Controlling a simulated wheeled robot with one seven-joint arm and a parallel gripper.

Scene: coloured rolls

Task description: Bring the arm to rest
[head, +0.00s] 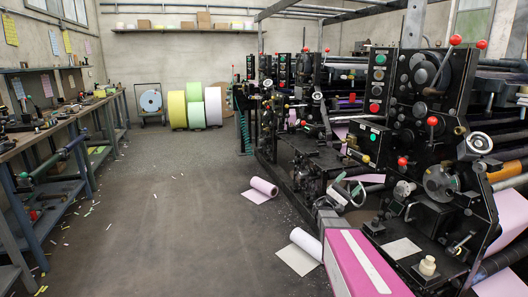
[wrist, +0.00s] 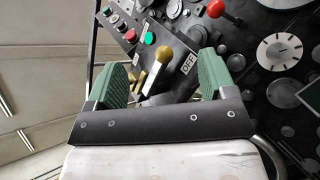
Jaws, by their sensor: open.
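My gripper (wrist: 163,66) is open, with its two green-padded fingers spread in the wrist view and nothing held between them. It faces the black control panel of a printing machine. A brass-coloured lever (wrist: 154,72) shows between the fingers in the picture; whether either finger touches it I cannot tell. A lit green button (wrist: 148,38) and an OFF label (wrist: 188,64) are beyond the fingers. In the head view my gripper (head: 348,192) is low in front of the machine, at the end of my magenta and grey arm (head: 362,262).
The black machine (head: 430,120) fills the right side, with red-knobbed levers sticking out. A pink roll (head: 264,187) and a white roll (head: 305,243) lie partly unrolled on the floor. A workbench (head: 50,130) lines the left. Upright coloured rolls (head: 195,106) stand at the back. The middle floor is open.

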